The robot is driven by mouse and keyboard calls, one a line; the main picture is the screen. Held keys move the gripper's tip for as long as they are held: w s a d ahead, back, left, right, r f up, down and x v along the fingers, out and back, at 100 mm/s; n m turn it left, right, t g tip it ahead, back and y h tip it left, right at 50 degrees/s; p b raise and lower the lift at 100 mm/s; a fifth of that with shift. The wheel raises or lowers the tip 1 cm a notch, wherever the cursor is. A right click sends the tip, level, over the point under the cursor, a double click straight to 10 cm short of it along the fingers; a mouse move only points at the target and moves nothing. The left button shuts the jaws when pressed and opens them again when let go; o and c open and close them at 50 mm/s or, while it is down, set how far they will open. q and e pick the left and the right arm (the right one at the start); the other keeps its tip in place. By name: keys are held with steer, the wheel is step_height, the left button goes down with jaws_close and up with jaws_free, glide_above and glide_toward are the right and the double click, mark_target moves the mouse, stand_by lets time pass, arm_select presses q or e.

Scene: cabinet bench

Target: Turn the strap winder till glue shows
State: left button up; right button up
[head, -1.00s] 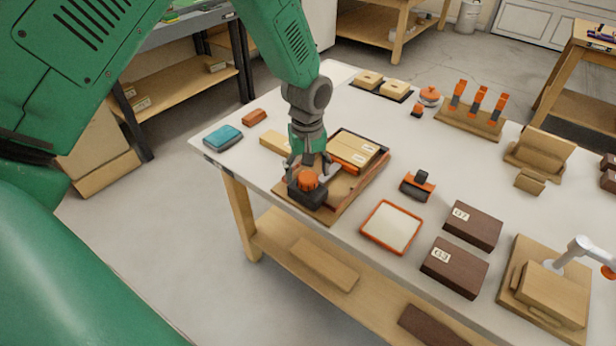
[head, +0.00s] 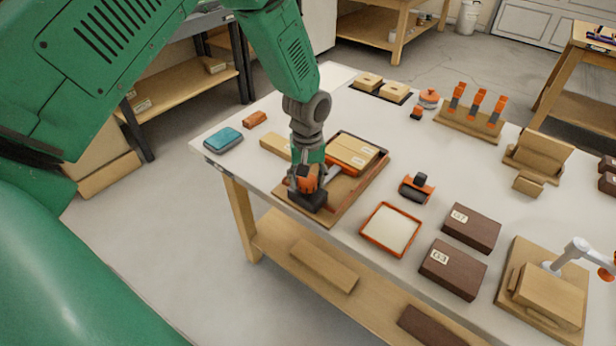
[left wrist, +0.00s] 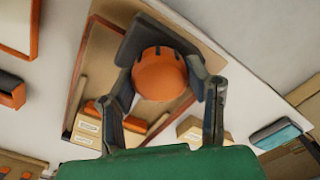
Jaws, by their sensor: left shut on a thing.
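The strap winder is a round orange knob (left wrist: 160,73) on a black base (head: 308,201), at the near left end of a wooden board (head: 338,207). My left gripper (head: 305,185) points down over it and is shut on the knob, one finger on each side in the left wrist view. At the board's far end, a dark-rimmed tray (head: 374,141) holds pale boxes (head: 352,150) with white labels. The label text is too small to read. My right gripper is not in view.
A wooden block (head: 276,144), a teal case (head: 223,139) and a red-brown block (head: 254,119) lie left of the board. An orange-rimmed tray (head: 391,230), a black-and-orange tool (head: 416,188) and dark boxes (head: 453,267) stand right. The white tabletop between them is clear.

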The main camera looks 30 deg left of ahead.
arm_select(q)
steer(key=shift+r+m+p, duration=0.1)
steer(key=shift+m+p, duration=0.5)
steer(key=shift+m, duration=1.5)
steer(key=o, duration=1.2)
steer(key=shift+c, duration=0.2)
steer(key=shift+w+r, duration=0.1)
steer(key=shift+r, duration=0.15)
step_height(320, 180, up, 11)
